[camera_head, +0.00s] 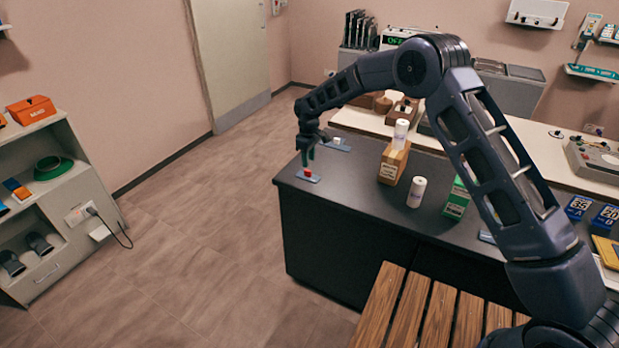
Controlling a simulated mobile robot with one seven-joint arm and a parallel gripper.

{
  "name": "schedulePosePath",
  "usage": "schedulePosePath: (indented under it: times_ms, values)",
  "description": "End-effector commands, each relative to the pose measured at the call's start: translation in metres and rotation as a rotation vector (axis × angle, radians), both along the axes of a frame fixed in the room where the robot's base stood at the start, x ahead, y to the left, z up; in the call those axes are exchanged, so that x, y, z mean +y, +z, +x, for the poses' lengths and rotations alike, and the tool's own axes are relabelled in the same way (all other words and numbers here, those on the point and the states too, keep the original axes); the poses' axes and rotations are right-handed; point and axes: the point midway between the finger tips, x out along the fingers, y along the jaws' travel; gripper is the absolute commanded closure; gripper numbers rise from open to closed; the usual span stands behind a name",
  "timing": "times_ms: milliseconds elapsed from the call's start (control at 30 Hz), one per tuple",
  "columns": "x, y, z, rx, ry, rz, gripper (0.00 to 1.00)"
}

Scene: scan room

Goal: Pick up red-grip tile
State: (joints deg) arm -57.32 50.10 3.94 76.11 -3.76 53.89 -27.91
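The red-grip tile (314,179) is a small flat blue-grey plate with a red block on top. It lies at the left end of the dark counter (345,200), near its corner. My gripper (307,160) points down just above the red grip, with greenish fingers. The gap between the fingertips is too small to make out, and I cannot tell whether they touch the grip. A similar tile with a white grip (336,142) lies just behind, to the right.
On the counter to the right stand a brown box (391,165), a white cylinder (416,192) and a green box (457,198). A slatted wooden bench (410,309) is in front. Shelves (75,190) stand at the left; the floor between is clear.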

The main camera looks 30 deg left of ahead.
Motion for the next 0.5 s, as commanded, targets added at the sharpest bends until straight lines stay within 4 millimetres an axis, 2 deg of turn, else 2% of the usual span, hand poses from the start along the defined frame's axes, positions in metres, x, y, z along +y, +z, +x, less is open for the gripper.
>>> schedulePosePath:
  times_ms: [400,500]
  values:
    - [-0.005,-0.046,-0.001,0.001,0.001,-0.001,0.61]
    - [-0.004,-0.050,-0.001,0.000,0.001,0.000,0.61]
